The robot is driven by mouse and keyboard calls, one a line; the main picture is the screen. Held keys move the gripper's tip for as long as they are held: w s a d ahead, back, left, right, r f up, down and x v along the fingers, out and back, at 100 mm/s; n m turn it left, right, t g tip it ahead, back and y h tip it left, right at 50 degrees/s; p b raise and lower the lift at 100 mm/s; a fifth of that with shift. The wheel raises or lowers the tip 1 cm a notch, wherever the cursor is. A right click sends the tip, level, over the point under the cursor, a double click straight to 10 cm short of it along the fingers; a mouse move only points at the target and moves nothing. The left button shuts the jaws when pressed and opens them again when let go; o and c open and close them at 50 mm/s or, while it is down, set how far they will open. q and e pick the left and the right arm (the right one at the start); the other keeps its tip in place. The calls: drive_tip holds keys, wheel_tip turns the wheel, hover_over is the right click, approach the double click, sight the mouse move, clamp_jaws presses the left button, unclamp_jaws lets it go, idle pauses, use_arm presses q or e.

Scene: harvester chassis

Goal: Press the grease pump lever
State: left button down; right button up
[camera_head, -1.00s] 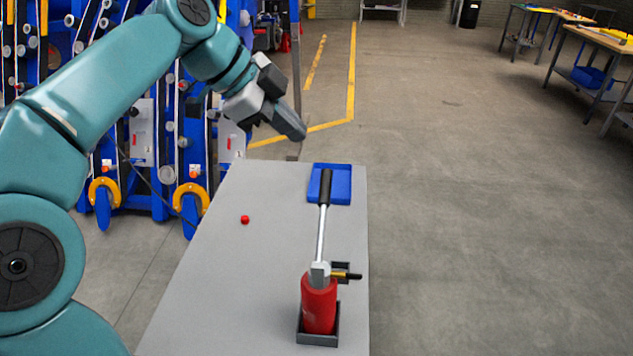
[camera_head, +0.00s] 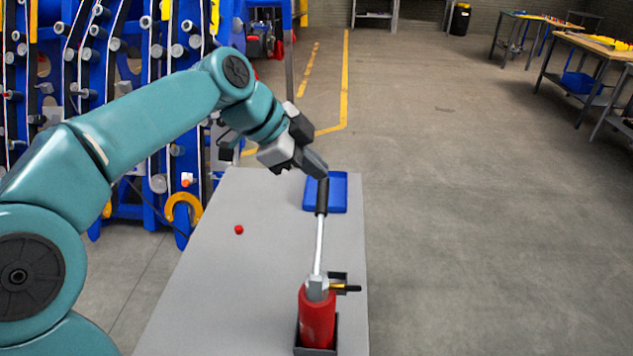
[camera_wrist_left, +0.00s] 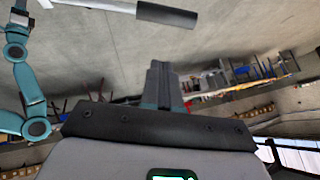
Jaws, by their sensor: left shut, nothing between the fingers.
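The grease pump (camera_head: 317,318) is a red cylinder standing in a dark holder near the front of the grey table. Its lever (camera_head: 319,243) is a silver rod with a black grip (camera_head: 322,196), slanting up and away from the pump head. My left gripper (camera_head: 318,168) is shut and empty, with its fingertips at the upper end of the black grip; I cannot tell whether they touch. In the left wrist view the shut fingers (camera_wrist_left: 163,85) point up the picture, and the black grip (camera_wrist_left: 167,15) shows above them. My right gripper is not in view.
A blue tray (camera_head: 339,203) lies at the table's far end, behind the grip. A small red piece (camera_head: 239,229) lies on the grey table (camera_head: 215,285). The blue harvester chassis (camera_head: 95,90) stands at the left. Open floor (camera_head: 480,220) lies to the right.

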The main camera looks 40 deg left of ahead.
use_arm(q)
hover_over(317, 200)
drive_tip(key=f, duration=0.4)
drive_tip(key=shift+d+f, duration=0.1)
drive_tip(key=shift+d, duration=0.1)
drive_tip(key=shift+f, duration=0.3)
drive_tip(key=shift+a+f, duration=0.25)
drive_tip(key=shift+f, duration=0.1)
drive_tip(key=shift+a, duration=0.1)
